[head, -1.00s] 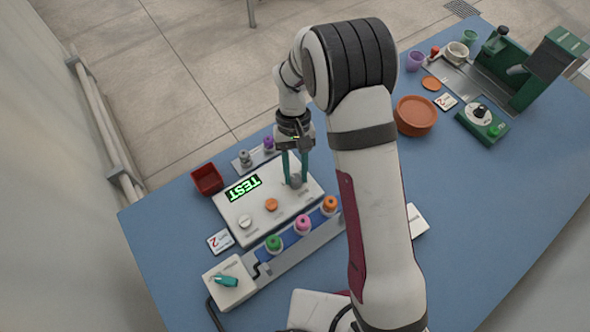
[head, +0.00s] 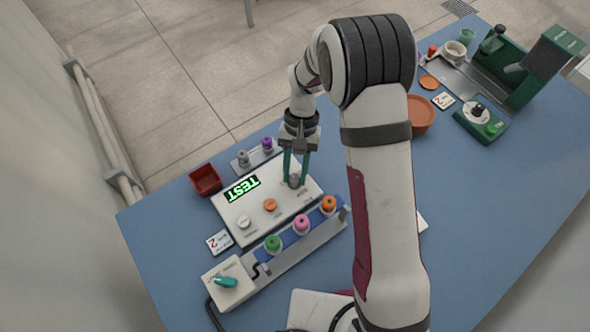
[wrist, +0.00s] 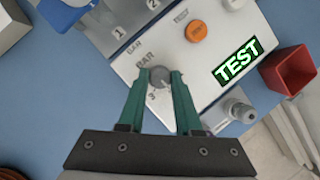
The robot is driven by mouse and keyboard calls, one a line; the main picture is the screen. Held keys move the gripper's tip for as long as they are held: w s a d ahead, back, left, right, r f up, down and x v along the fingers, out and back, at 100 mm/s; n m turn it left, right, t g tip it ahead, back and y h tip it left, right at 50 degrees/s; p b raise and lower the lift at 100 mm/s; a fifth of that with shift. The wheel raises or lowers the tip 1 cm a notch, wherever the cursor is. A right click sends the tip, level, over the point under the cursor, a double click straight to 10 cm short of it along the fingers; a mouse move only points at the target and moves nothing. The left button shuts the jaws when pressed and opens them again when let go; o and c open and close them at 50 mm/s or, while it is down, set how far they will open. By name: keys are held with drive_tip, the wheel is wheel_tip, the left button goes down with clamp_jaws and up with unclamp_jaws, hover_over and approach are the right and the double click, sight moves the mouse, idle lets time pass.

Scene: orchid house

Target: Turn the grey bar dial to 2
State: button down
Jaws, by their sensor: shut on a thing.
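The grey bar dial (wrist: 158,77) sits on the white panel (wrist: 205,75), beside the printed word BAR and a figure 3. My gripper (wrist: 158,82) has its two green fingers on either side of the dial, shut on it. In the head view the gripper (head: 295,180) comes down on the dial (head: 294,182) near the panel's right corner. The mark the dial points at is too small to tell. The lit display (head: 242,189) reads TEST.
An orange button (head: 270,205) and a white knob (head: 243,222) are on the same panel. Green, pink and orange spools (head: 301,225) stand along its front side. A red bin (head: 205,180) is at the left.

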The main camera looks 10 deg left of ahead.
drive_tip(key=c, duration=0.6)
unclamp_jaws()
drive_tip(key=v, duration=1.5)
drive_tip(key=shift+r, duration=0.4)
